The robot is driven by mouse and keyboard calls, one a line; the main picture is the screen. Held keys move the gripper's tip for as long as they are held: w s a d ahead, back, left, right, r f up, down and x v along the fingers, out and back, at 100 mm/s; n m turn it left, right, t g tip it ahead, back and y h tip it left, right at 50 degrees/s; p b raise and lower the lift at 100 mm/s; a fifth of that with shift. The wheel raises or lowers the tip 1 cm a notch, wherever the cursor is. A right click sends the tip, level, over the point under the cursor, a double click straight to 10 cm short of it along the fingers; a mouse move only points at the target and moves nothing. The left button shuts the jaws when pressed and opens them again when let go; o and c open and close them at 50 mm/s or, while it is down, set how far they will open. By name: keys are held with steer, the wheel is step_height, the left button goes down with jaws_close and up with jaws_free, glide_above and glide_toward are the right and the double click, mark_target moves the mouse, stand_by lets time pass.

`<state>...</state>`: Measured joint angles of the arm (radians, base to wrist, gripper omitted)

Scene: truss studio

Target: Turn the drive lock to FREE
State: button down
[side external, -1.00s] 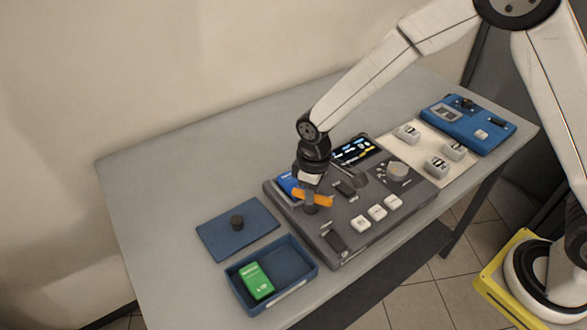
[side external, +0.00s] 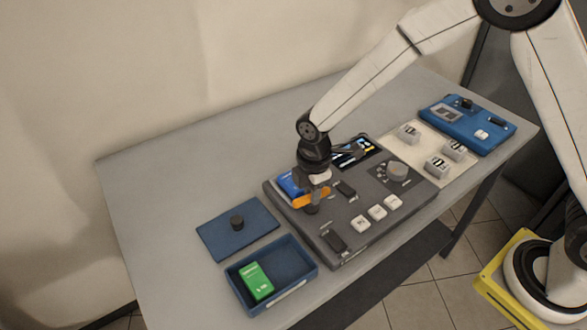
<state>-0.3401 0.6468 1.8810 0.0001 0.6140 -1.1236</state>
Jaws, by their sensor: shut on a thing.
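The drive lock appears to be the orange lever (side external: 303,202) at the far left part of the dark grey panel (side external: 290,213). It lies level on a short dark post, with one end towards the lower left and the other towards the upper right. My gripper (side external: 314,190) points down and is shut on the orange lever near its middle. The fingers are small here and hide part of it. The lock's lettering, including any FREE mark, is too small to read.
On the panel are a blue block (side external: 289,184), a screen (side external: 362,150), a round knob (side external: 397,170), several white keys (side external: 377,212) and a dark switch (side external: 334,240). A blue tray (side external: 300,283) holds a green box (side external: 257,281). A blue lid (side external: 215,240) lies beside it.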

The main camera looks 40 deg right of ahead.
steer(key=shift+n, duration=0.6)
steer(key=c, duration=0.5)
jaws_free()
steer(key=shift+r, duration=0.1)
steer(key=shift+r, duration=3.85)
